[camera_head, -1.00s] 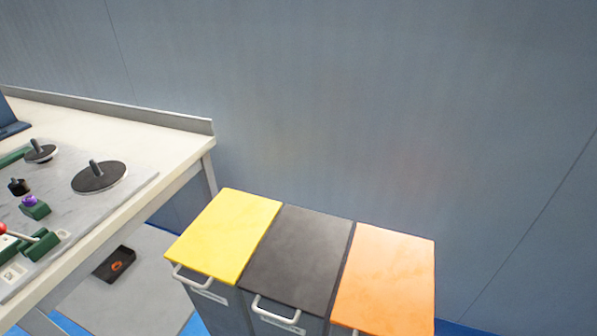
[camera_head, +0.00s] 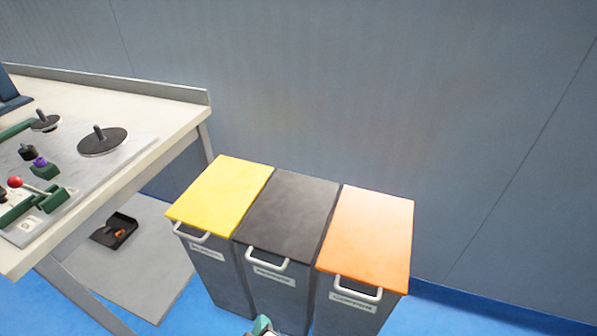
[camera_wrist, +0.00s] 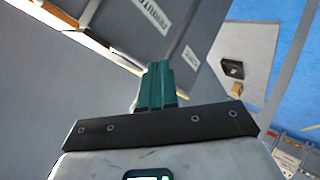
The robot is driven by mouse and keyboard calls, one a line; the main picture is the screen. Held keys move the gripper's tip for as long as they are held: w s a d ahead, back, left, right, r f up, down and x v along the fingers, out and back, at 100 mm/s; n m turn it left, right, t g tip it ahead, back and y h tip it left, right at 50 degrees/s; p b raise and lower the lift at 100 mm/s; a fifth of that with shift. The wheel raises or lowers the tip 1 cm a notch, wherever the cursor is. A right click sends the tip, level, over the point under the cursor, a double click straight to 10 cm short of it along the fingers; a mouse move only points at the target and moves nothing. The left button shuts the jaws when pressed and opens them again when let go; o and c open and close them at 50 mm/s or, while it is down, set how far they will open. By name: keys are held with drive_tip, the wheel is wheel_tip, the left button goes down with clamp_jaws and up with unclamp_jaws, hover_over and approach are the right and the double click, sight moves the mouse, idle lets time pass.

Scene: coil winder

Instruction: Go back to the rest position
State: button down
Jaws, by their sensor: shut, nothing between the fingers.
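My gripper (camera_wrist: 158,84) shows in the wrist view with its green fingers pressed together and nothing between them. In the head view only a small green and grey tip of my arm's end (camera_head: 262,325) shows at the bottom edge, in front of the bins. The rest of my arm is out of that view.
Yellow (camera_head: 221,196), black (camera_head: 287,215) and orange (camera_head: 367,234) lidded bins stand side by side against the wall. The workbench (camera_head: 165,112) with the winder's discs and red-knobbed lever (camera_head: 15,182) is at left. A dark tray (camera_head: 115,231) lies below it. Blue floor shows at right.

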drive_tip(key=s+d+f+m+g+h, duration=0.2)
drive_tip(key=d+m, duration=0.1)
drive_tip(key=d, duration=0.7)
drive_tip(key=s+d+f+m+g+h, duration=0.1)
drive_tip(key=s+d+f+m+g, duration=0.15)
drive_tip(key=d, duration=0.75)
drive_tip(key=s+d+m+g+y, duration=0.1)
drive_tip(key=s+d+m+g, duration=0.4)
drive_tip(key=s+d, duration=0.9)
wheel_tip(320, 180, up, 14)
drive_tip(key=p, duration=1.4)
drive_tip(key=shift+s+d, duration=0.2)
drive_tip(key=shift+s, duration=0.15)
